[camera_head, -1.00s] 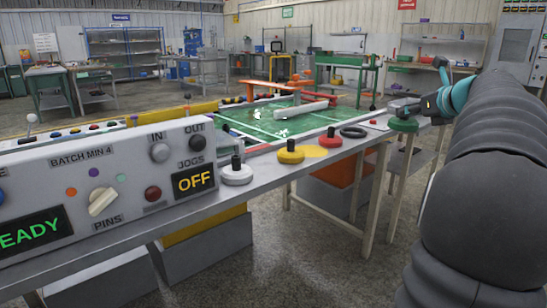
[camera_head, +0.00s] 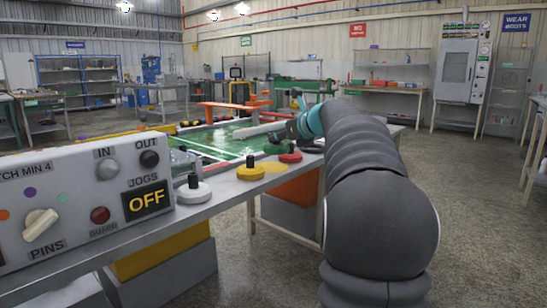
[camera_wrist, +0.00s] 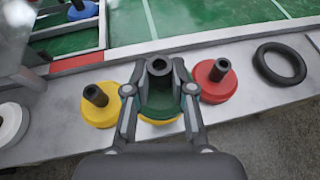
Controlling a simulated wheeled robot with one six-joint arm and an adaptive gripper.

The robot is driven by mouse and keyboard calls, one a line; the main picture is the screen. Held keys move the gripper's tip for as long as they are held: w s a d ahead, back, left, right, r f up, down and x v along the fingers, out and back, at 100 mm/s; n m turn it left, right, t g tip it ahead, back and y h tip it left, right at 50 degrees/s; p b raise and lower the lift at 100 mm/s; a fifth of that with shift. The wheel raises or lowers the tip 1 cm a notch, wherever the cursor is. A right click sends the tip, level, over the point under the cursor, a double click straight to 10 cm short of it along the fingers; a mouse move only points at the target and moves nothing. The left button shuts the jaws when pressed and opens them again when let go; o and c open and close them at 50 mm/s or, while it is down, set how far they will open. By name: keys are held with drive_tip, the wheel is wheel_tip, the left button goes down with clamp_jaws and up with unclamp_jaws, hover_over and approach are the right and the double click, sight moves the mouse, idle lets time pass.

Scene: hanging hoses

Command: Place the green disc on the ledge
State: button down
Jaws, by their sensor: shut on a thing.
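My gripper (camera_wrist: 159,88) is shut on the black knob of the green disc (camera_wrist: 159,103), which also shows in the head view (camera_head: 273,148). The disc hangs over the grey ledge (camera_head: 222,184), a little above it. Beneath it is a flat yellow round spot (camera_head: 277,166), mostly covered by the disc in the wrist view. On the ledge, a yellow disc (camera_wrist: 99,106) with a black knob is left of the held disc and a red disc (camera_wrist: 214,84) is to its right. The exact gap under the green disc cannot be told.
A white disc (camera_head: 193,192) sits further left on the ledge, and a black ring (camera_wrist: 280,63) lies right of the red disc. A raised rail borders the green table (camera_wrist: 205,20) behind. A control box (camera_head: 85,205) stands at the left.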

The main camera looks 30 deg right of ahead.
sight(275, 151)
drive_tip(key=shift+w+a+f, duration=0.4)
drive_tip(key=shift+w+f, duration=0.2)
drive_tip(key=shift+w, duration=0.25)
drive_tip(key=shift+f+b, duration=0.95)
drive_tip(key=shift+f, duration=0.95)
drive_tip(key=shift+f, duration=0.1)
drive_tip(key=c, duration=1)
unclamp_jaws()
drive_tip(key=shift+s+r, duration=0.15)
drive_tip(key=shift+r, duration=0.05)
drive_tip(key=p+v, duration=0.1)
drive_tip(key=v, duration=1)
drive_tip(key=shift+s+d, duration=0.1)
drive_tip(key=shift+s, duration=0.3)
